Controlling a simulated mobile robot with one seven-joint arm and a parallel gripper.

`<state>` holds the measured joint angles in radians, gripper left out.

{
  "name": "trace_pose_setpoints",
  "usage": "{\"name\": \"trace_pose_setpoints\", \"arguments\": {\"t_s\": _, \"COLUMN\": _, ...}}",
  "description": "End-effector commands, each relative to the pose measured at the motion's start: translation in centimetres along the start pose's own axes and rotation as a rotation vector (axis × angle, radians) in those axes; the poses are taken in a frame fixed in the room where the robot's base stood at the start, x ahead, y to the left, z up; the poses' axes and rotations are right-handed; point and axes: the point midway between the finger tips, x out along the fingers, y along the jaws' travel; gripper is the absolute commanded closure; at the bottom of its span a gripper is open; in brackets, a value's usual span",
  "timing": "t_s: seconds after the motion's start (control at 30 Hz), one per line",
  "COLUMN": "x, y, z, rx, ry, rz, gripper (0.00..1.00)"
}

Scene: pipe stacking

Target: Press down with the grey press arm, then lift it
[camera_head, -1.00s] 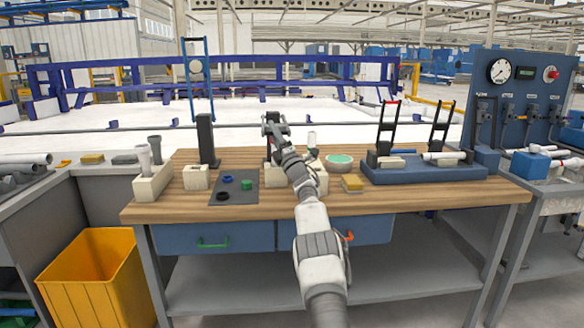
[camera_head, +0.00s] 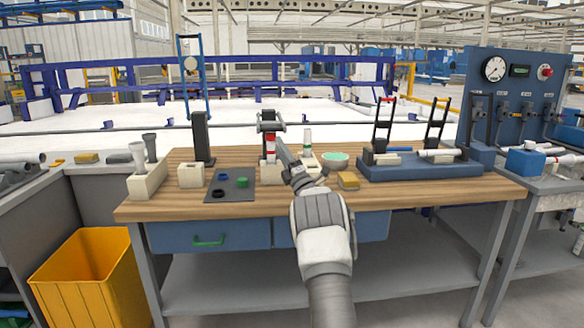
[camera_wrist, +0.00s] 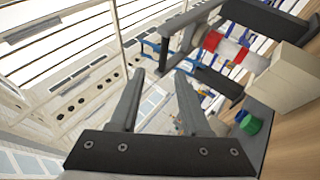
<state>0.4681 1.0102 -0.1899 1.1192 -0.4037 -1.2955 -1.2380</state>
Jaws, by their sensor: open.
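The grey press arm (camera_wrist: 188,20) is beyond the fingertips, toward the upper right there. A dark upright column (camera_wrist: 265,20) stands beside it. A white pipe with red rings (camera_wrist: 230,50) stands in a cream block (camera_wrist: 285,85) on the press side. In the head view the pipe's red ring (camera_head: 270,138) shows below the dark press parts (camera_head: 268,117). My gripper overlaps these parts there, and I cannot tell whether it touches the press arm.
Another dark column (camera_head: 202,138) stands at left.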

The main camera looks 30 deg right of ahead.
Motion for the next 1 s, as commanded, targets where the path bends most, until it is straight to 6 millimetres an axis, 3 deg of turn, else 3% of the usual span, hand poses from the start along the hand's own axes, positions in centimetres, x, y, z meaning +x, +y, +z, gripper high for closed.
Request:
{"name": "trace_pose_setpoints", "arguments": {"t_s": 0.4, "x": -6.1, "y": 0.1, "z": 0.0, "rx": 0.001, "ry": -0.001, "rz": -0.001, "gripper": 0.53}}
{"name": "trace_pose_setpoints", "arguments": {"t_s": 0.6, "x": -7.3, "y": 0.1, "z": 0.0, "rx": 0.000, "ry": 0.000, "rz": 0.002, "gripper": 0.53}}
{"name": "trace_pose_setpoints", "arguments": {"t_s": 0.87, "x": -7.4, "y": 0.1, "z": 0.0, "rx": 0.000, "ry": 0.000, "rz": 0.002, "gripper": 0.53}}
{"name": "trace_pose_setpoints", "arguments": {"t_s": 1.0, "x": -7.0, "y": 0.5, "z": 0.0, "rx": 0.011, "ry": -0.006, "rz": -0.007, "gripper": 0.77}}
